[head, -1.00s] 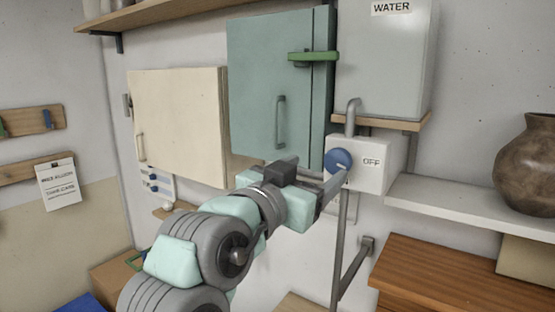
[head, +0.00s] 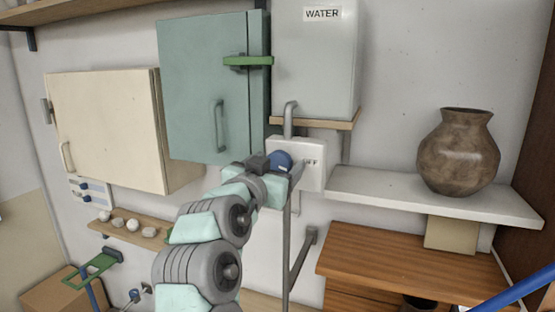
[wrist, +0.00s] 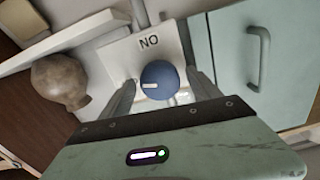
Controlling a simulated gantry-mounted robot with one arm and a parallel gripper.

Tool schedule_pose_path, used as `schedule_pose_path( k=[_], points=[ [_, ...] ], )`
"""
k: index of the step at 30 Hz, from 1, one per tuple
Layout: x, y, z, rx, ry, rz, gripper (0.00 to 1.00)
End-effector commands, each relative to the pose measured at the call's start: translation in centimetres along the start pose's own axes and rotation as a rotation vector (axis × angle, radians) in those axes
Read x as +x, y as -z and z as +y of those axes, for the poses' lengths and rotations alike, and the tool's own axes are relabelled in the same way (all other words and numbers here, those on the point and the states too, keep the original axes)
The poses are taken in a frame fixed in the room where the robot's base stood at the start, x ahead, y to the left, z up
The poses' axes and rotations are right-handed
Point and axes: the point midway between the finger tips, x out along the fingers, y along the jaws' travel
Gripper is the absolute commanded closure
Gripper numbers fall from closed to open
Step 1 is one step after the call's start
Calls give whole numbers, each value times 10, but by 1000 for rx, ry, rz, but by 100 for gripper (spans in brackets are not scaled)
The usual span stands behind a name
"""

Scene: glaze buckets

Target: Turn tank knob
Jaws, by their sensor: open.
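The blue round tank knob (head: 281,159) sits on a white valve box (head: 313,177) below the water tank (head: 315,60). In the wrist view, the knob (wrist: 160,80) faces me, with a white pointer mark directed left. The word ON shows upside down above it on the box. My gripper (wrist: 160,77) is open, with one finger on each side of the knob. I cannot tell whether either finger touches it. In the head view, my gripper (head: 294,170) is in front of the box and partly hides its label and the knob.
A teal cabinet (head: 190,90) with a green latch (head: 248,61) stands left of the tank. A white shelf (head: 410,197) with a brown vase (head: 458,155) is to the right. A grey pipe (head: 290,120) joins tank and box. A wooden drawer unit (head: 400,262) stands below.

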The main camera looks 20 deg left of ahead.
Motion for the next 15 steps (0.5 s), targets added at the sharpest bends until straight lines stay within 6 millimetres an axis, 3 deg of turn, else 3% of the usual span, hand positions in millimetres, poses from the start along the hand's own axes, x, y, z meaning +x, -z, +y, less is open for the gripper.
schedule_pose_path(
  k=[11, 15],
  points=[
    [5, 0, -1, 0, 2, 2, 28],
    [5, 0, -1, 0, 1, 2, 39]
  ],
)
